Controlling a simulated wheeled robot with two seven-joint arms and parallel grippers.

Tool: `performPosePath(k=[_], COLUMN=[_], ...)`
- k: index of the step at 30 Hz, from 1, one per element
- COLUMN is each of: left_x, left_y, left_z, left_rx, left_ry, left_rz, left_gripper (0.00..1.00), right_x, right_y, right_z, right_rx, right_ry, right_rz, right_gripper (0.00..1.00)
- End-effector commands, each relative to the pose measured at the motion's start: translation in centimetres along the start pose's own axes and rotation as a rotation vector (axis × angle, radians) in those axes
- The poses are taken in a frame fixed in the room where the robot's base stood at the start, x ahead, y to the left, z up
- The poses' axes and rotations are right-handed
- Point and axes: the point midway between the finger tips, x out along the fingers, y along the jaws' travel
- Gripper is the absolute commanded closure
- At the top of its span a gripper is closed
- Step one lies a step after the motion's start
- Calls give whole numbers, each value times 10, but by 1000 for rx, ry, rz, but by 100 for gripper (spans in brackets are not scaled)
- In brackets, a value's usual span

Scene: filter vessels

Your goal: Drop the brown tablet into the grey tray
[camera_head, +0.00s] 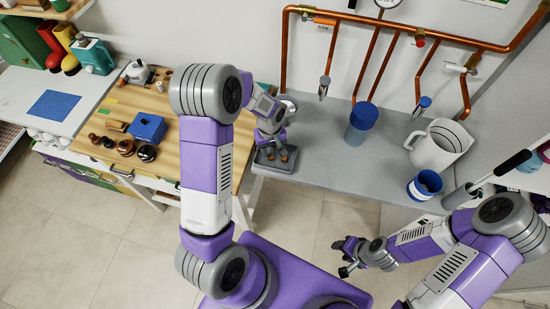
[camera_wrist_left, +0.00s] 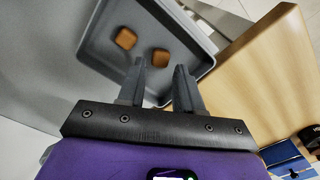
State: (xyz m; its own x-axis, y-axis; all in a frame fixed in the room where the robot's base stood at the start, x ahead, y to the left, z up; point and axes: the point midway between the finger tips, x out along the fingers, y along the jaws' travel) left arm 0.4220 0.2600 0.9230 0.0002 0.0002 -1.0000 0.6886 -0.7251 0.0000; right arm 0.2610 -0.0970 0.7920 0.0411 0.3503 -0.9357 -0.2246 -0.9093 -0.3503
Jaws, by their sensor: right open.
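The grey tray (camera_head: 276,167) sits at the left end of the grey bench in the head view. The left wrist view shows its inside and rim (camera_wrist_left: 92,36). One brown tablet (camera_wrist_left: 125,38) lies in the tray, and a second brown tablet (camera_wrist_left: 160,58) shows just beyond my fingertips, apparently on the tray floor. My left gripper (camera_wrist_left: 159,68) is above the tray with its fingers apart and nothing visible between them; the head view shows it over the tray (camera_head: 272,148). My right gripper (camera_head: 346,256) is open and empty, low in front of the bench.
A blue-lidded vessel (camera_head: 360,123) stands right of the tray, with a white jug (camera_head: 440,145) and blue cup (camera_head: 424,185) further right. Copper pipes (camera_head: 460,40) run above. The wooden table (camera_head: 125,110) at left holds a blue box (camera_head: 148,127) and dark knobs.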

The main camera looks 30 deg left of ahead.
Motion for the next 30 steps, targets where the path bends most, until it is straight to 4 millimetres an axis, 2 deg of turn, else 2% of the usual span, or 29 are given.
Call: performPosePath(k=[1,3,13,24,30], left_x=[0,0,-5,-62,-76], left_y=[0,0,0,1,0], left_z=[0,0,0,-1,0], left_rx=[0,0,0,1,0], left_ry=[0,0,1,3,0], left_rz=[0,0,1,3,0], left_gripper=[57,48,48,48,48], right_x=[0,0,-1,-7,-8], right_y=[0,0,0,-2,-3], right_z=[0,0,0,0,0], right_rx=[0,0,0,0,0], right_ry=[0,0,0,0,0], right_rz=[0,0,0,0,0], right_gripper=[53,53,53,53,53])
